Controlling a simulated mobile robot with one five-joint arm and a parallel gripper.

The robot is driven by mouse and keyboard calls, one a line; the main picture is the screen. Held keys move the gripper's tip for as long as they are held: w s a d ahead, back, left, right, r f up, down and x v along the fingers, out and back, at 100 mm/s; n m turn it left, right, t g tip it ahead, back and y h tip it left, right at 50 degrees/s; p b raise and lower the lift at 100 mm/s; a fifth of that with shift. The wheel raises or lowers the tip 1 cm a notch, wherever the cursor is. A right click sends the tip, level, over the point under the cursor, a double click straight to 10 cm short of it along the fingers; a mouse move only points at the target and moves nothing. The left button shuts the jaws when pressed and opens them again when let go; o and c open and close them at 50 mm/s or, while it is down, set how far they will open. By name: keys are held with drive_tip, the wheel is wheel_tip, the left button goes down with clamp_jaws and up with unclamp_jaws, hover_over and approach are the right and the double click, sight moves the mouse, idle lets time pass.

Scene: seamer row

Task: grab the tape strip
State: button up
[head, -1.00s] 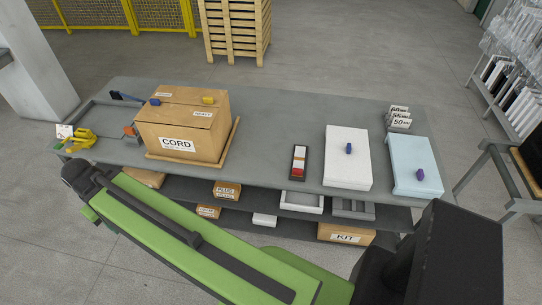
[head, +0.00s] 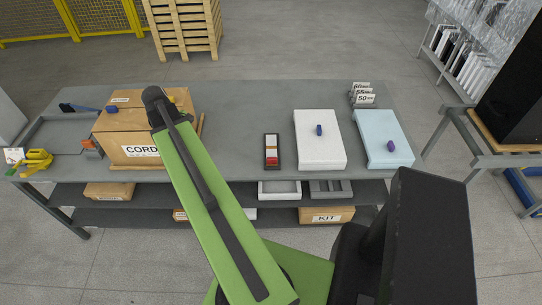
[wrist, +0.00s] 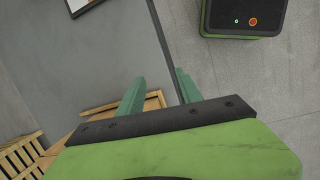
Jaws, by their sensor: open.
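I cannot make out a tape strip for certain in either view. A yellow hand tool (head: 37,160), perhaps a tape dispenser, lies at the left end of the grey table. A brown carton marked CORD (head: 125,130) stands right of it, partly behind my green arm. My gripper (wrist: 157,90) shows two green fingers spread apart in the wrist view, with nothing between them. Beyond the fingers are the table edge and a wooden board (wrist: 97,108). The head view does not show my gripper clearly.
On the table (head: 235,120) are a dark tray with red and white pieces (head: 271,150), a white box (head: 320,140), a pale blue box (head: 384,140) and number cards (head: 363,97). A lower shelf holds boxes, one marked KIT (head: 326,216). A wooden crate (head: 183,28) stands behind.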

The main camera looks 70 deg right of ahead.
drive_tip(key=n+g, duration=0.1)
drive_tip(key=g, duration=0.1)
approach(271, 158)
drive_tip(key=b+x, duration=0.1)
drive_tip(key=b, duration=0.3)
drive_tip(key=b+x, duration=0.1)
drive_tip(key=b, duration=0.3)
drive_tip(key=b+x, duration=0.2)
drive_tip(key=b, duration=0.2)
drive_tip(key=shift+w+d+f, duration=0.1)
drive_tip(key=shift+w+d, duration=0.15)
drive_tip(key=shift+w, duration=0.1)
drive_tip(key=shift+s, duration=0.1)
drive_tip(key=b+x, duration=0.4)
drive_tip(key=x, duration=0.1)
drive_tip(key=shift+s+a+b, duration=0.2)
drive_tip(key=shift+s+b, duration=0.1)
drive_tip(key=shift+s, duration=0.05)
clamp_jaws()
